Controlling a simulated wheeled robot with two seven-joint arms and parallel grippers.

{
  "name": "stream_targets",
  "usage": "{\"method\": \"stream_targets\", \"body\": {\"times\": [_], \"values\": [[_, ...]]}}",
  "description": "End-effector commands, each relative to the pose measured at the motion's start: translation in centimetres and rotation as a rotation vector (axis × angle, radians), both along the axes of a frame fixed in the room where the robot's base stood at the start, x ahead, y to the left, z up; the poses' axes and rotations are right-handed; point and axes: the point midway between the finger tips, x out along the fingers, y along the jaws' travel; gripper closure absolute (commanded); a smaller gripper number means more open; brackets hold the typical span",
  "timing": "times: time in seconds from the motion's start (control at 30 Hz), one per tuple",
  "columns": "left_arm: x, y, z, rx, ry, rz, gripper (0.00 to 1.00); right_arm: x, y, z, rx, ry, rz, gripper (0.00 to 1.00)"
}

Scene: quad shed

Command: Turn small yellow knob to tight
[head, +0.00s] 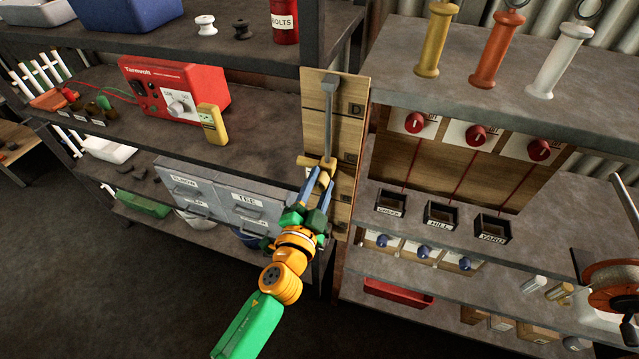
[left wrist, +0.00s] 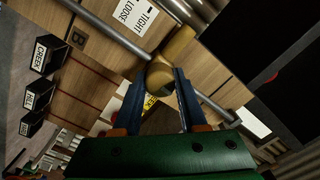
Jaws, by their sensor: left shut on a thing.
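The small yellow knob (head: 328,161) sits on a grey rod on the upright wooden board (head: 316,122). In the left wrist view the knob (left wrist: 160,76) shows as a tan-yellow bar with a rounded near end, beside a white label (left wrist: 136,14) reading TIGHT and LOOSE. My left gripper (head: 321,174) reaches up to the knob from below. In the left wrist view its two blue fingers (left wrist: 159,82) are closed on either side of the knob's near end. The fingers hide part of the knob. My right gripper is in neither view.
Grey drawers (head: 240,205) are left of my arm. Right of the board are red dials (head: 415,122) and small labelled boxes (head: 441,215). Open floor lies at lower left.

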Motion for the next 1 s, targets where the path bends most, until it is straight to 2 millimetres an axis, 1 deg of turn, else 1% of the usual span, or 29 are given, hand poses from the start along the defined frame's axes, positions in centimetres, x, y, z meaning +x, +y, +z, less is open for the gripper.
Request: {"method": "stream_targets", "body": {"times": [0.27, 1.0], "values": [[0.03, 0.03, -0.06, 0.172, -0.057, 0.001, 1.0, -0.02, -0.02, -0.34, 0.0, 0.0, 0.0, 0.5], [0.04, 0.05, -0.01, 0.842, -0.275, 0.002, 1.0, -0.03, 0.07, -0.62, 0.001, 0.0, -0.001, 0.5]]}}
